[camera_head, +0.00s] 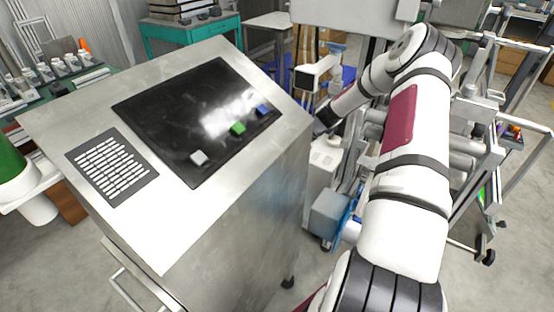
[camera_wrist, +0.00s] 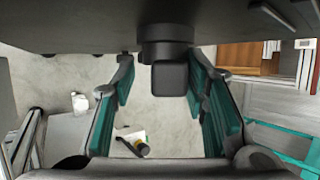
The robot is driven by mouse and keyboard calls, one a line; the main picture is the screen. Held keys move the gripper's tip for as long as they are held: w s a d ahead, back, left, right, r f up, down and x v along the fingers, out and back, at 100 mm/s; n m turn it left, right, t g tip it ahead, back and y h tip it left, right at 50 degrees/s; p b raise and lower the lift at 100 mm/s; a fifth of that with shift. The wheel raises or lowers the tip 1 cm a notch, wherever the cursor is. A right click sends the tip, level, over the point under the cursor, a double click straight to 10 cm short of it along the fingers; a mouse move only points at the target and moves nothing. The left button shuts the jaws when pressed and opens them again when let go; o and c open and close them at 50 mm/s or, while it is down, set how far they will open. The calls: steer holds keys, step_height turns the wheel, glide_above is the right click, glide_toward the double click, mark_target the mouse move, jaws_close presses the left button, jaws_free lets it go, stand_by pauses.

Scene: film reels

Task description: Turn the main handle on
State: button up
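A dark handle (camera_wrist: 170,75) sticks out from a dark grey panel (camera_wrist: 80,30) at the top of the wrist view. My gripper (camera_wrist: 163,80) is open, with one teal-padded finger on each side of the handle. Gaps show between the handle and both fingers, so it is not gripped. In the head view, the metal console (camera_head: 225,215) has a sloped top, and my arm reaches down to its far right edge. Only a dark part of my gripper (camera_head: 320,128) shows there. The handle is hidden in the head view.
The console top has a black panel (camera_head: 165,110) with white, green and blue buttons, and a slotted grille (camera_head: 110,165). A metal frame machine (camera_head: 335,190) stands close to the right. A teal table (camera_head: 190,32) stands behind. Grey floor is free at the lower right.

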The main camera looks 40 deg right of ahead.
steer(key=shift+w+r, duration=0.15)
steer(key=shift+w, duration=0.05)
stand_by(0.4)
